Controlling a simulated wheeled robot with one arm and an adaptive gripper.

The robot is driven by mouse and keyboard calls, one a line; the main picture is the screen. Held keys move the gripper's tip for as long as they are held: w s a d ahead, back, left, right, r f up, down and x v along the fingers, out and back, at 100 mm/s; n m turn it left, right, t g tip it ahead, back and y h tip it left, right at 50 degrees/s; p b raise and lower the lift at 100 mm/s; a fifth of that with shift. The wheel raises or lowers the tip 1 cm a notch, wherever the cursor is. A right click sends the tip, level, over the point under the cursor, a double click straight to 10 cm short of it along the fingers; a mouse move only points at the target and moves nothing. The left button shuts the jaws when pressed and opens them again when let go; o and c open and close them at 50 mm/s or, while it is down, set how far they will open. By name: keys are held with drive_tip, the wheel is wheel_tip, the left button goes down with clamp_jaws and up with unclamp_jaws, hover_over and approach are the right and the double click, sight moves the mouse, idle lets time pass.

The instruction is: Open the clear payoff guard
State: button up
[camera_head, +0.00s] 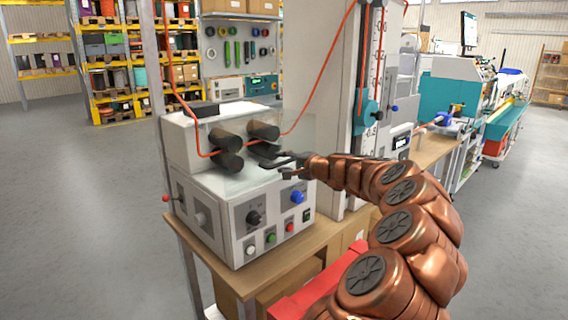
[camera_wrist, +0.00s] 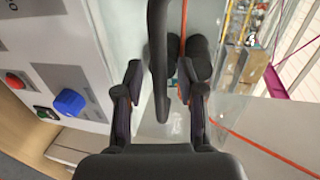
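The clear payoff guard (camera_head: 300,130) is a faint see-through panel around the black rollers (camera_head: 263,131) on top of the white payoff unit (camera_head: 240,205). In the wrist view its clear surface (camera_wrist: 127,28) shows beyond my fingers. A dark curved bar (camera_wrist: 158,55), which looks like the guard's handle, runs between my fingers. My gripper (camera_head: 280,168) is at the right front of the rollers. In the wrist view my gripper (camera_wrist: 160,75) is open, with gaps on both sides of the bar. Whether the guard's edges are latched cannot be seen.
An orange cable (camera_head: 330,65) runs through the rollers and up to the tall white column (camera_head: 325,100). A blue knob (camera_head: 297,196) and several buttons sit on the front panel below my gripper. The wooden bench (camera_head: 245,284) carries the unit. Open floor lies left.

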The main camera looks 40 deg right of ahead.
clamp_jaws()
idle(0.4)
